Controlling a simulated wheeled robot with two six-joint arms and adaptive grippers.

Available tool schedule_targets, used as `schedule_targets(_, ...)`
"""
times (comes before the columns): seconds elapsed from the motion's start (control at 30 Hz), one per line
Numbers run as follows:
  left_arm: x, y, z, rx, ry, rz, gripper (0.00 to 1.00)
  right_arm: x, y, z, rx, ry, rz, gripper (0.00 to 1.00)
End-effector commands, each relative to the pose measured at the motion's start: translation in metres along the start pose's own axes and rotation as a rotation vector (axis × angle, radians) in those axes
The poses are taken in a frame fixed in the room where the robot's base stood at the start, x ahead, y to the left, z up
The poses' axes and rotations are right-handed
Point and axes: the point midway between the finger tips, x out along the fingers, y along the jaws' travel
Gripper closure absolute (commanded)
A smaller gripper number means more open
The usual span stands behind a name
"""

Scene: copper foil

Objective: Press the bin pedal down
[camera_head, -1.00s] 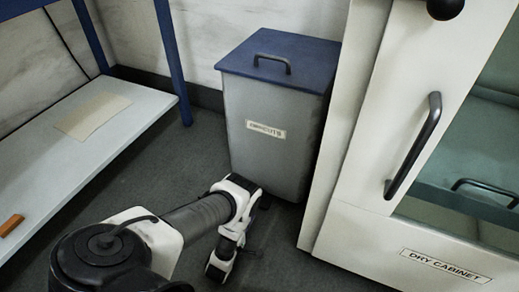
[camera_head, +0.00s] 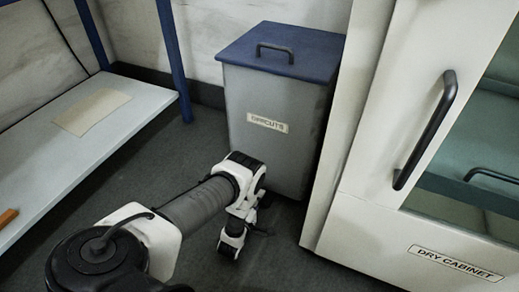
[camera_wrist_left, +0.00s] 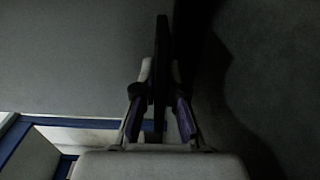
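The bin is a grey box (camera_head: 250,150) with a blue lid (camera_head: 285,48), a dark handle on top and an "OFFCUTS" label on its front. The lid is down. My left arm reaches low in front of the bin, with its hand close to the floor. My left gripper (camera_wrist_left: 160,85) shows two fingers in the wrist view with a long dark bar (camera_wrist_left: 161,45) standing between them. I cannot tell whether this bar is the pedal or whether the fingers touch it. No pedal shows clearly in the head view, where my arm covers the bin's lower front. My right gripper is out of view.
A white dry cabinet (camera_head: 370,215) with a dark handle (camera_head: 425,130) stands close on the bin's right. A low pale shelf (camera_head: 60,150) with blue posts is on the left. Dark floor (camera_head: 150,170) is clear between the shelf and the bin.

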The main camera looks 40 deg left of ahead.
Motion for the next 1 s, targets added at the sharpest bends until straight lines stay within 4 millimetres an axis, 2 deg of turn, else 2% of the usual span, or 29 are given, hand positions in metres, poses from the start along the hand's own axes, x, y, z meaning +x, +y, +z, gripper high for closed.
schedule_targets(0.13,0.0,-0.01,0.0,0.0,-0.001,-0.001,1.0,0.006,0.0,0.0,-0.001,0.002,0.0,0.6)
schedule_targets(0.6,0.0,-0.017,0.0,0.0,0.0,-0.005,1.0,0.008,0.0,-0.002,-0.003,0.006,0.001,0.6)
schedule_targets(0.63,0.0,-0.017,0.0,0.0,0.0,-0.005,0.85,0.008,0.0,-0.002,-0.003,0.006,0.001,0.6)
schedule_targets(0.7,0.0,-0.017,0.0,0.0,0.0,-0.005,0.65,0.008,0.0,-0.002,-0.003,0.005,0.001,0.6)
schedule_targets(1.0,0.0,-0.015,0.0,0.0,0.0,-0.003,0.65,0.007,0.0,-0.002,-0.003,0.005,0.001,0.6)
